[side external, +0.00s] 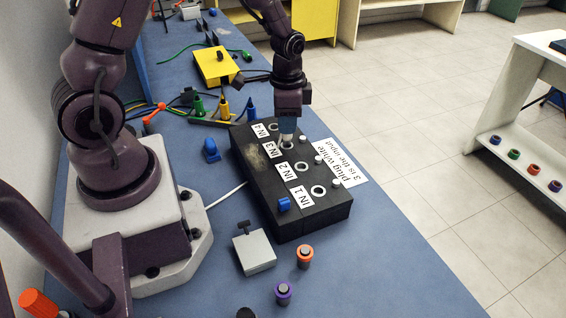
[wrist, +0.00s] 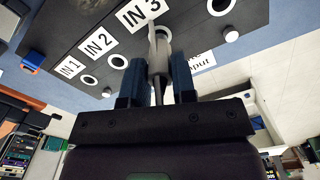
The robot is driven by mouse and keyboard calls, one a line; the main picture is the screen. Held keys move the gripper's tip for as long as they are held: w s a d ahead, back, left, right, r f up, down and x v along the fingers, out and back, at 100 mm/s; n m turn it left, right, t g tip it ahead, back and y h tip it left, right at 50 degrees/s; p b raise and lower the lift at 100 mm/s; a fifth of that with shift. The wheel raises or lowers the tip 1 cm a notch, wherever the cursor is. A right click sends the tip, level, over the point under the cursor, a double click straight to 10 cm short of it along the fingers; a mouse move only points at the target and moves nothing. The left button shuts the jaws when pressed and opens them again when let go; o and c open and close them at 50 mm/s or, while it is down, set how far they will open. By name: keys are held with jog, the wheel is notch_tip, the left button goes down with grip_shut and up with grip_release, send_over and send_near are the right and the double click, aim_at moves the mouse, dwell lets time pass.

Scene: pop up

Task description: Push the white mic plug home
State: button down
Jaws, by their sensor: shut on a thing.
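The white mic plug (wrist: 159,60) is held between the two blue fingers of my gripper (wrist: 158,82) in the wrist view. In the side view my gripper (side external: 287,128) points down over the IN 3 socket (side external: 287,146) of the black input box (side external: 262,180), and the plug is mostly hidden by the fingers. The plug's far end lies over the IN 3 socket; how deep it sits I cannot tell. The IN 2 socket (side external: 301,168) and IN 1 socket (side external: 318,191) are empty. A white note (side external: 340,162) reads "plug white 3 is the input".
Small white knobs (side external: 336,183) stand beside the sockets. A blue piece (side external: 284,203) sits at the box's near end. A grey box (side external: 254,252), an orange plug (side external: 304,256) and a purple plug (side external: 283,293) stand in front. Coloured cable plugs (side external: 224,107) and a yellow box (side external: 215,66) lie behind.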

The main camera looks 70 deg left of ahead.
jog(key=shift+f, duration=0.35)
jog(key=shift+f, duration=0.7)
jog(key=c, duration=0.8)
grip_release()
jog(key=shift+c, duration=0.2)
jog(key=shift+r, duration=0.15)
notch_tip(320, 180, up, 13)
jog(key=s+d+r+n+t, duration=0.4)
jog(key=s+d+r, duration=0.4)
jog(key=s+r, duration=0.4)
jog(key=shift+s+d+r+n+t, duration=0.3)
jog(key=shift+s+d+r+t, duration=0.1)
jog(key=shift+s+t, duration=0.35)
